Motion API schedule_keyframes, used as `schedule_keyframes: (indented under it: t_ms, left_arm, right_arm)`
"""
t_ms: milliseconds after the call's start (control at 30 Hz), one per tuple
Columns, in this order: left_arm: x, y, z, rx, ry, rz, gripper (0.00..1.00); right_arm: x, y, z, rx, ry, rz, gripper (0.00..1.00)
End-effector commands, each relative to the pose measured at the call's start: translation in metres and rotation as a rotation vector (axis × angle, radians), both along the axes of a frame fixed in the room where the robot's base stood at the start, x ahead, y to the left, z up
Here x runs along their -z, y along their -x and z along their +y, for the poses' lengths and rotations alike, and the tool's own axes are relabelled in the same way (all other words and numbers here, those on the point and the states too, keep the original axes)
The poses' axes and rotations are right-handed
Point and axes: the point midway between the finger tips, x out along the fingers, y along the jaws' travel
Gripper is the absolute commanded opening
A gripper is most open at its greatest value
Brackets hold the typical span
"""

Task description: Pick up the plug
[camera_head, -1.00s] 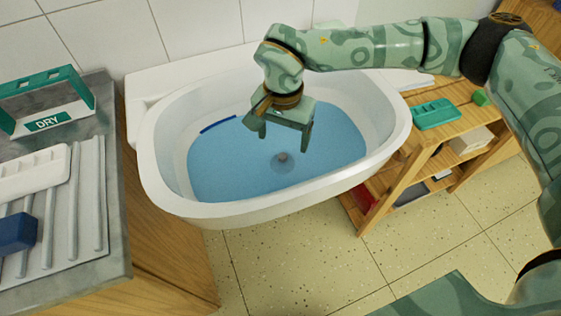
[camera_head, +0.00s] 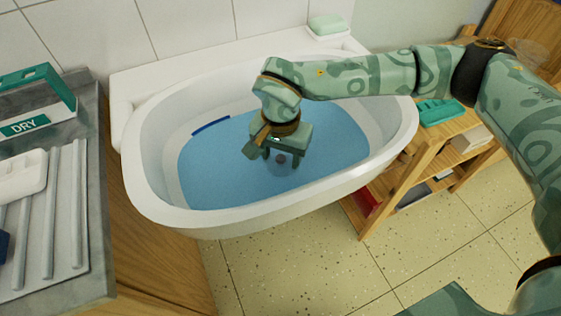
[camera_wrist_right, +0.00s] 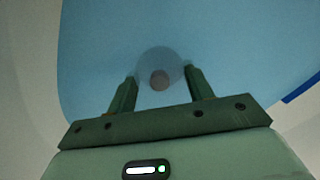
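The plug (camera_head: 281,159) is a small, round, greyish-brown knob on a darker disc, low in the blue water of the white sink (camera_head: 190,218). In the right wrist view the plug (camera_wrist_right: 159,81) lies between the two fingertips, with a gap on each side. My right gripper (camera_head: 281,156) is open and empty, pointing down into the basin just above or around the plug. The same gripper (camera_wrist_right: 160,84) shows its two green fingers apart in the wrist view. I cannot tell the exact height between fingertips and plug. My left gripper is out of view.
A grey counter (camera_head: 92,265) with a ribbed drying tray and DRY sign (camera_head: 35,105) is at left. A blue strip (camera_head: 211,126) lies at the sink's far left inside. A green soap bar (camera_head: 327,24) sits behind. A wooden shelf (camera_head: 415,165) stands right.

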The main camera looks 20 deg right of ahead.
Motion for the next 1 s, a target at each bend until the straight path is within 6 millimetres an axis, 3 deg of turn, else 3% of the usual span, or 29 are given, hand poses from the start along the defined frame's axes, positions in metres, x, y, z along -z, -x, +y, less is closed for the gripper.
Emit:
schedule_keyframes:
  t_ms: [333,700,1000]
  left_arm:
    - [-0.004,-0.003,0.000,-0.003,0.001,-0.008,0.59]
    - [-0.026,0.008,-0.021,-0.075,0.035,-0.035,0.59]
    - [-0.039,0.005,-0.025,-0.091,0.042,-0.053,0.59]
  right_arm:
    - [-0.009,0.000,0.000,0.000,0.001,-0.004,0.29]
    - [-0.088,0.000,0.000,-0.002,0.000,-0.006,0.29]
    - [-0.119,0.001,0.001,-0.002,0.000,-0.015,0.29]
